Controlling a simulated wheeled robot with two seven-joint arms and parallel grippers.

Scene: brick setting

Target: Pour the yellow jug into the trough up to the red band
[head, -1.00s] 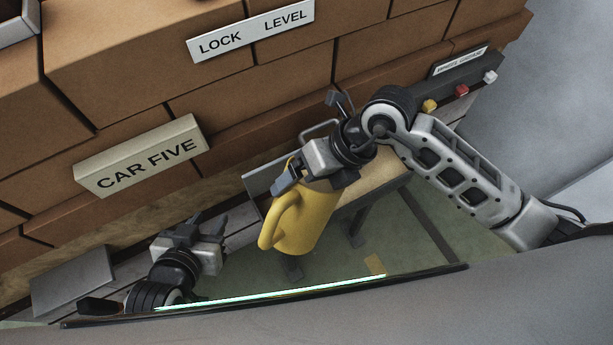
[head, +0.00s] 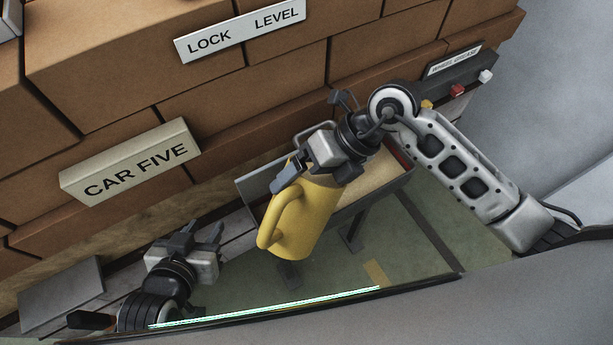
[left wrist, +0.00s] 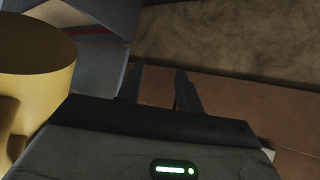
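The yellow jug (head: 305,222) is held by my right gripper (head: 288,178), whose dark fingers are at its upper part. The jug's handle faces left; its opening and any contents are hidden in the head view. The trough (head: 362,207), a grey-walled box with a pale inside, lies behind and to the right of the jug, partly covered by my right arm. The left wrist view shows the jug (left wrist: 35,75) at the left and a red band (left wrist: 100,30) on a grey wall. My left gripper (head: 203,232) is open and empty, apart from the jug.
A dark panel with coloured buttons (head: 457,91) is at the right. A grey plate (head: 62,293) lies at lower left. The green floor shows below the trough.

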